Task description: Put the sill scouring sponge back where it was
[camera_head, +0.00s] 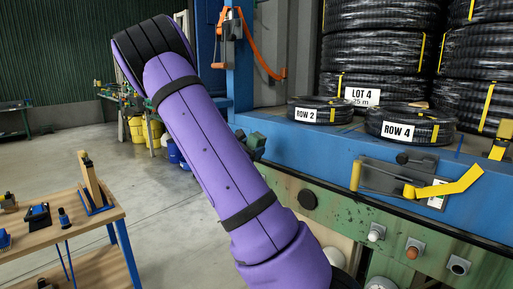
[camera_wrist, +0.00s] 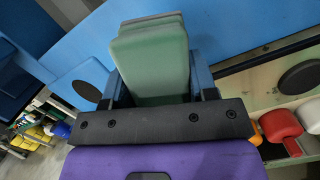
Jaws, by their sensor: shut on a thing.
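In the head view, a small green end of the sponge (camera_head: 256,140) shows past my purple arm, in front of the blue sill (camera_head: 290,150). My arm hides most of the gripper there. I cannot tell whether the sponge touches the sill.
Hose coils labelled ROW 2 (camera_head: 320,111) and ROW 4 (camera_head: 410,125) lie on the sill, with taller stacks behind. A dark bracket with a yellow lever (camera_head: 450,184) is at right. Knobs (camera_head: 376,232) line the green front panel. A wooden table (camera_head: 95,212) stands at left.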

